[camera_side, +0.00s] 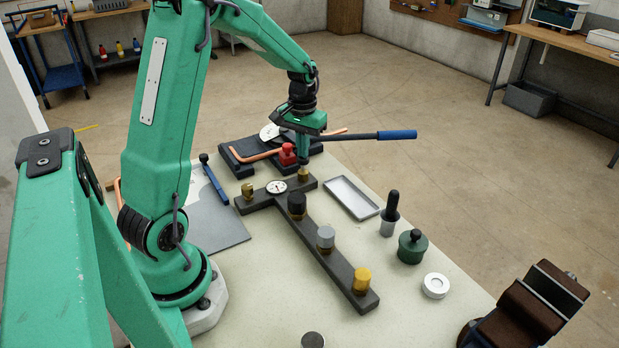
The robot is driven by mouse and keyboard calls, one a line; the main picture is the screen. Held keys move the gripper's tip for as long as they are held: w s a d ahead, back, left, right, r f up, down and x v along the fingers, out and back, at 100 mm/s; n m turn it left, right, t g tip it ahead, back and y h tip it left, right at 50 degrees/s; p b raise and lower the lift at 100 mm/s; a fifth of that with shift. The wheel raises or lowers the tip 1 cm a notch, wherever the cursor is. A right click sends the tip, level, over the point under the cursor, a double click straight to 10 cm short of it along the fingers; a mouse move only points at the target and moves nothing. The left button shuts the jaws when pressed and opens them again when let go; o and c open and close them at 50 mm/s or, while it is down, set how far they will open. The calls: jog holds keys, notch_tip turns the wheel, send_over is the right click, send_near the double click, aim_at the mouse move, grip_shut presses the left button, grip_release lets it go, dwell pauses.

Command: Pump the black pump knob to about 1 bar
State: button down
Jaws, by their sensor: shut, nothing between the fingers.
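A dark T-shaped bar (330,258) lies on the bench and carries a round white dial gauge (276,187); its reading is too small to make out. A black knob (297,203) on a brass base stands on the bar, near the gauge. A separate black upright handle (391,204) rises from a grey cylinder at the right; I cannot tell which black part is the pump knob. My gripper (303,164) points down, shut and empty, just above a brass fitting (304,175) at the bar's far right end. Whether it touches the fitting is unclear.
A grey knob (325,237) and a yellow knob (362,280) stand along the bar. A red fitting (287,154) and a blue-handled lever (396,135) are close to my gripper. A shallow tray (371,210) and a green pot (409,255) stand at the right.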

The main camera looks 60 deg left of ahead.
jog(key=shift+f, duration=0.3)
jog(key=shift+r, duration=0.1)
dwell(0.3)
jog(key=shift+r, duration=1.25)
jog(key=w+a+r, duration=0.3)
jog(key=w+r, duration=0.2)
jog(key=w, duration=0.4)
jog(key=shift+s, duration=0.1)
jog(key=s+d+r, duration=0.1)
jog(key=s+d, duration=0.2)
jog(key=s, duration=0.6)
